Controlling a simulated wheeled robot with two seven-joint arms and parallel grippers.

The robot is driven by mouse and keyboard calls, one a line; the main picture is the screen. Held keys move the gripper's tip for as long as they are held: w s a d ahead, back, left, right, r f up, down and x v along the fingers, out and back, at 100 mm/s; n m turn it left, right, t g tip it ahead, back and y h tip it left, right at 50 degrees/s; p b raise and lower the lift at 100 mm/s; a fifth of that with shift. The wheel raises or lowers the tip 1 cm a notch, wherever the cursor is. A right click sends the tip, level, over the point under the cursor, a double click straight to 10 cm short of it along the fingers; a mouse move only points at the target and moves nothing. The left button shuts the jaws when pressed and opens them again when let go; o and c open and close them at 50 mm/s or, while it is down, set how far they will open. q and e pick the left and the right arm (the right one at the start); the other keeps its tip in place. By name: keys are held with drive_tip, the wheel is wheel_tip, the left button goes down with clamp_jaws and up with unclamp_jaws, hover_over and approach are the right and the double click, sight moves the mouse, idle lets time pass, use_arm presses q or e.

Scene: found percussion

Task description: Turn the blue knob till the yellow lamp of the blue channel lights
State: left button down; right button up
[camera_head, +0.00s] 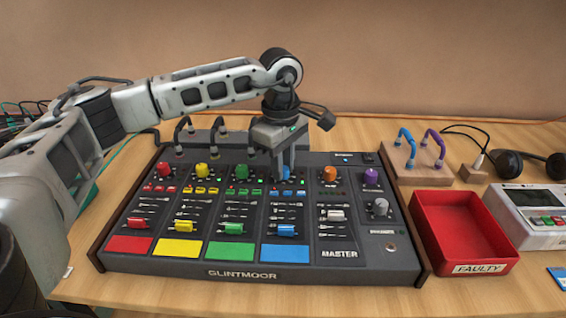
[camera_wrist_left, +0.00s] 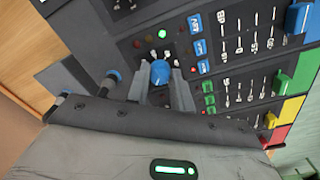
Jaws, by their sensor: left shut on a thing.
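The mixing console (camera_head: 190,267) lies on the table with red, yellow, green and blue channels. My left gripper (camera_head: 285,175) points down at the top of the blue channel and is shut on the blue knob (camera_wrist_left: 160,72). In the left wrist view, its fingers (camera_wrist_left: 160,88) stand on both sides of the knob. A row of small lamps (camera_wrist_left: 150,39) lies beyond the knob in that view; a pale green one looks bright. I cannot tell whether a yellow lamp is lit. My right gripper is out of view.
Red (camera_head: 164,169), yellow (camera_head: 201,170) and green (camera_head: 242,172) knobs stand left of my gripper, the orange knob (camera_head: 330,174) right of it. Cable loops rise behind the console. A red tray (camera_head: 464,268) marked FAULTY stands to the right.

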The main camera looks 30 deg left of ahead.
use_arm(q)
drive_tip(key=shift+r+m, duration=0.1)
drive_tip(key=shift+m, duration=0.5)
drive_tip(key=c, duration=1.2)
unclamp_jaws()
drive_tip(key=shift+c, duration=0.2)
wheel_tip(320, 180, up, 16)
drive_tip(key=shift+s+p, duration=0.35)
drive_tip(key=shift+p, duration=0.1)
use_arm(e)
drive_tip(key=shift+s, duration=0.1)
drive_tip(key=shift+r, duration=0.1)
